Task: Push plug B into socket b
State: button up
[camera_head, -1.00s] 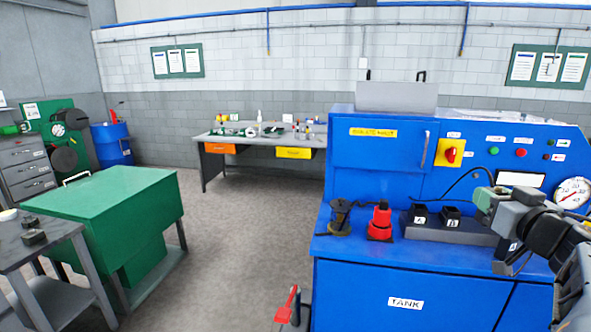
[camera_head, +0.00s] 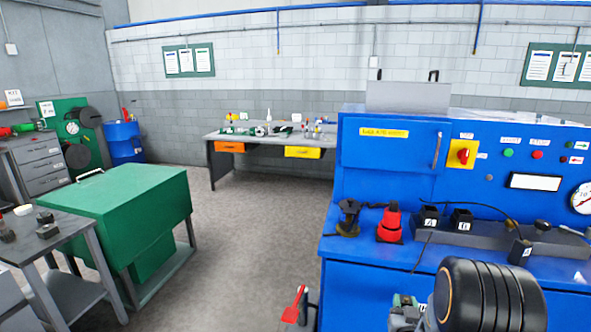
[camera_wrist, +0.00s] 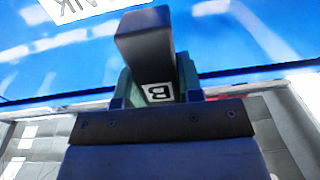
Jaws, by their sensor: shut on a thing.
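In the wrist view my gripper (camera_wrist: 156,82) is shut on plug B (camera_wrist: 145,38), a dark block with a white "B" label between the green jaws. In the head view only part of my gripper (camera_head: 404,314) shows low in front of the blue bench, beside my black wrist; the plug is not clear there. Two black socket blocks, left (camera_head: 429,211) and right (camera_head: 461,213), stand on a dark strip on the bench, with small white labels too blurred to read surely. My gripper is apart from them, nearer and lower.
A dark block with a white label (camera_head: 520,252) stands at the bench edge, right of the sockets. A red object (camera_head: 390,224) and a dark spool (camera_head: 348,214) stand left of them. A black cable (camera_head: 482,203) crosses behind.

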jog(key=s+a+f+n+y, duration=0.1)
jog(key=s+a+f+y, duration=0.1)
jog(key=a+f, duration=0.4)
jog(key=s+a+f+n+y, duration=0.1)
jog(key=s+a+f+y, duration=0.1)
jog(key=a+f, duration=0.5)
notch_tip(320, 180, down, 3)
jog(key=shift+s+f+n, duration=0.2)
jog(key=shift+s+n, duration=0.1)
jog(key=shift+s, duration=0.35)
jog(key=shift+a, duration=0.1)
